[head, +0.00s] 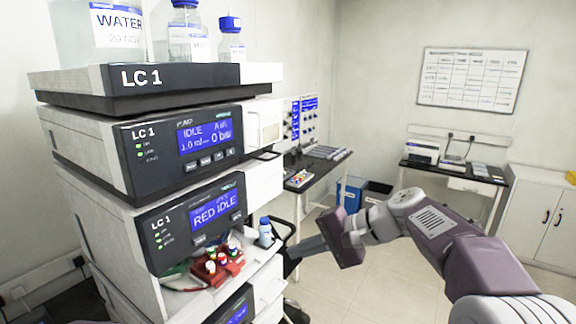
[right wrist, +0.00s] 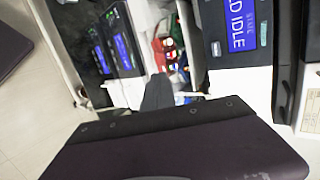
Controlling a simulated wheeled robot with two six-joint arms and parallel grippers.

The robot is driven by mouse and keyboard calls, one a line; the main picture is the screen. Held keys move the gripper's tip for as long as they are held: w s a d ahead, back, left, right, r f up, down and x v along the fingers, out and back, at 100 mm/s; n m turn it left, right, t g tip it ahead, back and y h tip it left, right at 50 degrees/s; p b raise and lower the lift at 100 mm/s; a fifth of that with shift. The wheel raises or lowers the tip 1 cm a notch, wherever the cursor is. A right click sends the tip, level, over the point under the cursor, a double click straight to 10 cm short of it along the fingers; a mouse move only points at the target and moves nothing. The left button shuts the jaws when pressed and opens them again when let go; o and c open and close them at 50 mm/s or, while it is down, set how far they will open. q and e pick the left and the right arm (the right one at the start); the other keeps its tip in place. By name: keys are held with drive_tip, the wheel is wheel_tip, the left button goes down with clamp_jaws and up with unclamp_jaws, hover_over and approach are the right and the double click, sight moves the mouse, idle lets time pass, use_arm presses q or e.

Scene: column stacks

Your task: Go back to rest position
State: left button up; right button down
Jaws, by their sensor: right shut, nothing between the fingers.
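My right gripper (head: 291,249) reaches in from the right in the head view, beside the front of the LC 1 stack (head: 190,225). Its fingers are shut with nothing between them and point left toward the stack's open compartment. In the right wrist view the closed fingers (right wrist: 158,92) show in front of the stack. A red vial holder (head: 217,267) with several capped vials sits in the compartment, left of the fingertips and apart from them. It also shows in the right wrist view (right wrist: 160,54). My left gripper is not in view.
A blue-capped bottle (head: 265,233) stands at the compartment's right edge, close to my right fingers. Large bottles (head: 190,35) stand on top of the stack. A dark bench (head: 318,168) and blue bin (head: 352,192) are behind. Open floor (head: 345,290) lies right of the stack.

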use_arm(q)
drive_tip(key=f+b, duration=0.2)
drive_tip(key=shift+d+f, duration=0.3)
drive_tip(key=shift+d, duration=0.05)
use_arm(e)
drive_tip(key=s+d+f+n+g+h, duration=0.1)
drive_tip(key=s+d+f, duration=0.4)
drive_tip(key=f, duration=0.5)
drive_tip(key=s+d+f+n+g+h, duration=0.1)
drive_tip(key=s+d+f+n+h, duration=0.2)
drive_tip(key=f, duration=0.7)
drive_tip(key=s+d+f+n+g+h, duration=0.1)
drive_tip(key=s+d+f+n+h, duration=0.1)
drive_tip(key=s+d+f+h, duration=0.4)
drive_tip(key=s+f, duration=0.4)
drive_tip(key=s, duration=0.1)
drive_tip(key=shift+d, duration=0.4)
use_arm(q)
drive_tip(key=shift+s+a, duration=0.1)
